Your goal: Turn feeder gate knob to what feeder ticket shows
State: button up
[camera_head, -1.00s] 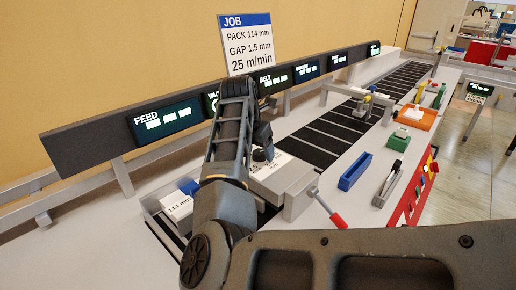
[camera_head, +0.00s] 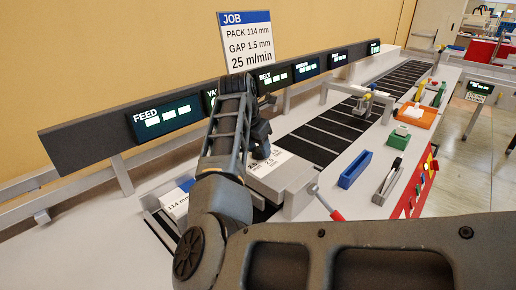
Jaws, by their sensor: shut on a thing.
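My gripper (camera_head: 261,152) is over the white plate with printed numbers (camera_head: 277,157) on top of the grey feeder block (camera_head: 286,178). It points down and is shut on the small black gate knob, which the fingers hide almost fully. Part of the plate's print shows beside the fingers, with a "2.0" barely readable; I cannot make out the knob's setting. The upright JOB card (camera_head: 248,44) above the rail reads PACK 114 mm, GAP 1.5 mm, 25 m/min. A label reading 114 mm (camera_head: 176,204) lies at the feeder's left end.
A rail of dark displays (camera_head: 165,118) runs behind my arm. A red-handled lever (camera_head: 331,208) stands right of the feeder block, close to my arm. A blue tray (camera_head: 355,169), a green block (camera_head: 398,139) and an orange tray (camera_head: 415,116) sit farther right beside the dark belt (camera_head: 335,133).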

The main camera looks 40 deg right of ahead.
aim_at(250, 161)
jog(key=shift+w+a+f+m+b, duration=0.1)
jog(key=shift+w+f+m+b, duration=0.1)
jog(key=shift+m+b, duration=0.6)
jog(key=shift+s+r+m+g+b, duration=0.1)
jog(key=shift+r+m+g+b, duration=0.1)
jog(key=shift+m+g+b, duration=0.4)
jog(key=o, duration=1)
jog(key=b+v, duration=0.1)
jog(key=v, duration=0.6)
jog(key=shift+a+r, duration=0.1)
jog(key=shift+r, duration=0.25)
